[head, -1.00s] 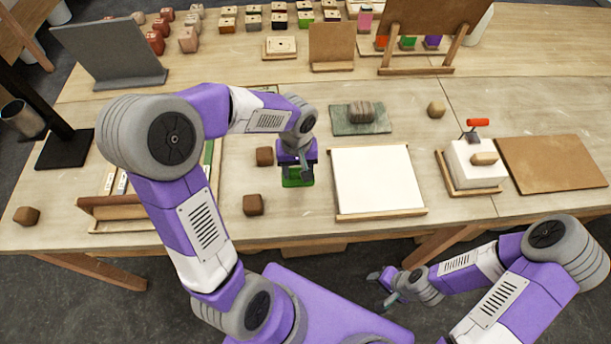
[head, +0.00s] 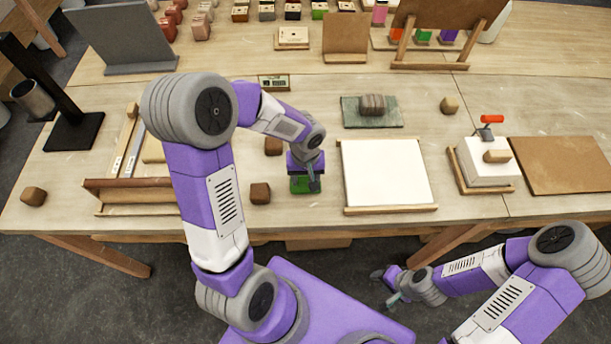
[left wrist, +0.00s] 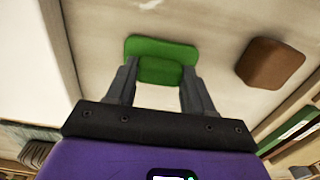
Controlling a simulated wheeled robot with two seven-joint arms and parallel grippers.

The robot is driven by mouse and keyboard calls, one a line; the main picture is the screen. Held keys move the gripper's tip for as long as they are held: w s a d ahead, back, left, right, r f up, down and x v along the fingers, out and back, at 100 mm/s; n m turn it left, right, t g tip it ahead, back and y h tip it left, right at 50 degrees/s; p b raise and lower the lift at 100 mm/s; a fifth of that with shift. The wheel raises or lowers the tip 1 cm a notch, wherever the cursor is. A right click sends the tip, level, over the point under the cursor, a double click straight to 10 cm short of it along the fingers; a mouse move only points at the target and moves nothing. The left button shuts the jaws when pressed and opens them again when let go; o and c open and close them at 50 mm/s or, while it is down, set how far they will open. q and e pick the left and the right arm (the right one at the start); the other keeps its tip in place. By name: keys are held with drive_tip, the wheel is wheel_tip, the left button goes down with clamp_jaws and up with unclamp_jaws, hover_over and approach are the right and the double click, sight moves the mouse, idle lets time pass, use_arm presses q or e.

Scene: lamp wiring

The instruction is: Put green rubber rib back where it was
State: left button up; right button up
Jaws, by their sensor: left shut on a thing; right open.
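The green rubber rib (head: 301,186) shows under my left gripper (head: 306,180) in the head view, left of the white board. In the left wrist view the green rubber rib (left wrist: 161,57) is a flat rounded piece between the fingertips of my left gripper (left wrist: 158,82), which is shut on it. I cannot tell whether the rib touches the table. My right gripper (head: 386,286) is open and empty in front of the table, at the lower right.
A brown block (head: 260,193) sits just left of the rib, another (head: 274,146) behind it. A wooden tray (head: 128,188) with long tools stands left, partly behind my arm. The white board (head: 385,172) lies right. A small label card (head: 274,83) lies behind.

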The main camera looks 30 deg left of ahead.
sight(305, 179)
use_arm(q)
drive_tip(key=o, duration=1.1)
drive_tip(key=shift+r+p, duration=0.2)
drive_tip(key=shift+p, duration=0.15)
wheel_tip(305, 179, up, 12)
drive_tip(key=p, duration=0.2)
drive_tip(key=shift+f, duration=0.1)
